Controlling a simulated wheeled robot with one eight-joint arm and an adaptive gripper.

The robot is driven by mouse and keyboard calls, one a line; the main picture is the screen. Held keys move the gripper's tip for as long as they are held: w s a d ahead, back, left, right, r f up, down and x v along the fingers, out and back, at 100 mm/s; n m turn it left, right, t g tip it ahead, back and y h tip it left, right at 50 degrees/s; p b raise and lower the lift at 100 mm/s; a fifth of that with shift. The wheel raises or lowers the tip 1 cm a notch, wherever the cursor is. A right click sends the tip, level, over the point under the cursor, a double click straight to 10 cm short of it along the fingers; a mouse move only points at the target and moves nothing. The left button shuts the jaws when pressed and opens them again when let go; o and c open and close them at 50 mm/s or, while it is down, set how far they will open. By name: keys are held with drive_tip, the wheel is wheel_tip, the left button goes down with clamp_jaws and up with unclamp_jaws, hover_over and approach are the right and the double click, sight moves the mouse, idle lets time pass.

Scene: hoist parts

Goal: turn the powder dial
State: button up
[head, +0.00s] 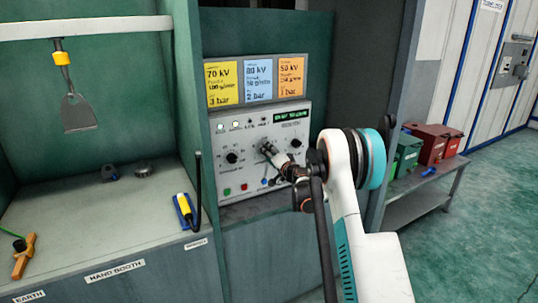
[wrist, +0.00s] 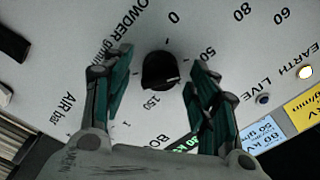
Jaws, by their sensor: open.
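The powder dial (wrist: 160,72) is a round black knob on the pale control panel (wrist: 225,20). In the wrist view it stands between the two fingers of my gripper (wrist: 160,62), with "POWDER g/min", 0, 50 and 150 printed around it. The fingers are open, one on each side of the knob, with pale panel showing between each finger and the knob. In the head view my gripper (head: 268,149) is at the middle of the control panel (head: 216,172) and hides the powder dial.
A black dial (head: 232,157) is left of my gripper and another (head: 297,143) is to its right. Yellow (head: 222,83), blue (head: 258,79) and orange (head: 291,76) cards hang above the panel. A bench (head: 110,225) with tools is at left; a spatula (head: 77,112) hangs over it.

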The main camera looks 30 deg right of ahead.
drive_tip(key=shift+s, duration=0.1)
drive_tip(key=s, duration=1.1)
drive_tip(key=shift+s+d, duration=0.2)
drive_tip(key=shift+s, duration=0.2)
